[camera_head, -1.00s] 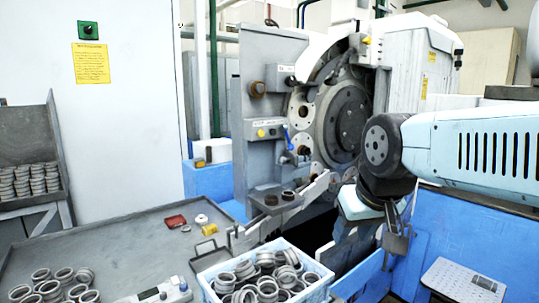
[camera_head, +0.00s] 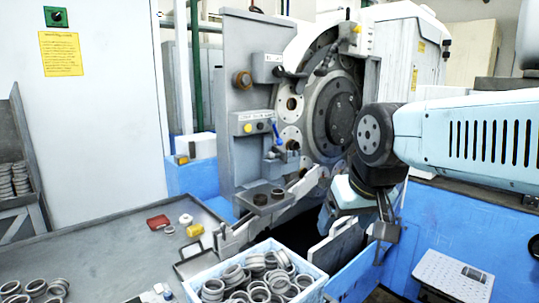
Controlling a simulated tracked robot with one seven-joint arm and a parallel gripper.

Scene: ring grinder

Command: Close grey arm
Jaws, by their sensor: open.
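The grinder (camera_head: 335,115) stands at the back middle with its round dark face toward the left front. A light grey arm (camera_head: 306,184) slants from below that face down to the left, toward the table edge. A small grey plate (camera_head: 265,199) with two dark rings sits beside it. My gripper (camera_head: 385,238) points down to the right of the grey arm, apart from it. It is open with nothing seen between its fingers, though the fingers are small and partly hidden by my wrist.
A white crate (camera_head: 315,277) of metal rings stands in front, below the grey arm. Blue panels (camera_head: 455,225) and a white keyboard-like panel (camera_head: 455,275) lie at right.

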